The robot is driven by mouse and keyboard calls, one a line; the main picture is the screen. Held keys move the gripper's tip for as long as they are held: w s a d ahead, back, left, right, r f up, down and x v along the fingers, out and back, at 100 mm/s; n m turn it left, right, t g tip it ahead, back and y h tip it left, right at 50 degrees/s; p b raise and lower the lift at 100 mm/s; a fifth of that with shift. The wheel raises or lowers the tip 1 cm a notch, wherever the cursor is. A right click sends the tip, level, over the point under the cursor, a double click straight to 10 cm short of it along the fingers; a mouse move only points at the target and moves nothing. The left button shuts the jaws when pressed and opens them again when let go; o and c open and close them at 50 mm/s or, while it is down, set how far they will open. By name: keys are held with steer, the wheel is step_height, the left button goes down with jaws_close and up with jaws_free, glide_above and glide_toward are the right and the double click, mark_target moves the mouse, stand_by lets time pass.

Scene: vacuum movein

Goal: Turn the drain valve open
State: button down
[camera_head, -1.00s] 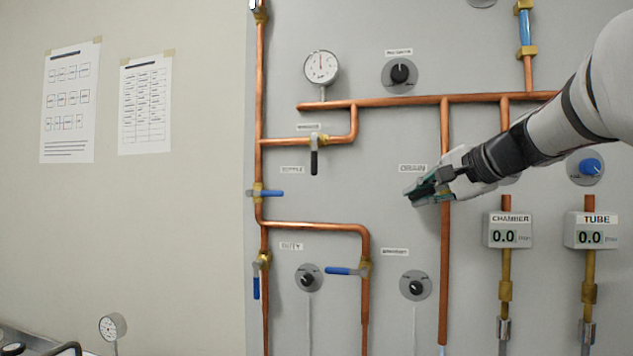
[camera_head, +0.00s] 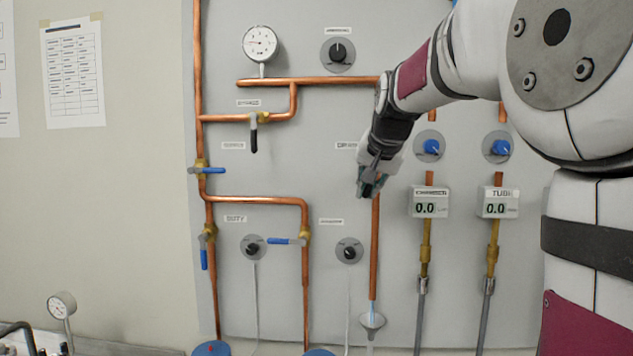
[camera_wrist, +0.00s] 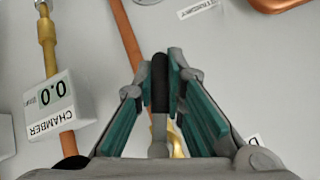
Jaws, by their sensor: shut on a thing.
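My gripper (camera_head: 368,188) is at the drain valve on the wall panel, just below the partly covered "DRAIN" label (camera_head: 346,146). In the wrist view its green-padded fingers (camera_wrist: 160,82) are closed around the black valve handle (camera_wrist: 160,84). A bit of the brass valve body (camera_wrist: 177,146) shows behind the fingers. The handle points nearly along the copper drain pipe (camera_head: 375,250), slightly tilted from it. In the head view my gripper hides the valve. A light blue streak shows below the pipe's end, above a grey funnel (camera_head: 372,320).
"CHAMBER" (camera_head: 428,202) and "TUBE" (camera_head: 497,202) readouts, both 0.0, are right of the drain pipe. A black knob (camera_head: 348,250) is to the lower left. Other copper pipes with blue-handled valves (camera_head: 287,241) are further left. My arm covers the upper right.

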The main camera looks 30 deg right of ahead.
steer(key=shift+s+d+f+n+g+h, duration=0.1)
steer(key=shift+s+d+n+g+h, duration=0.05)
steer(key=shift+d+n+g+h, duration=0.2)
steer(key=shift+a, duration=0.1)
steer(key=c, duration=1.6)
jaws_free()
steer(key=shift+c, duration=0.2)
steer(key=v, duration=1.2)
steer(key=shift+f, duration=0.1)
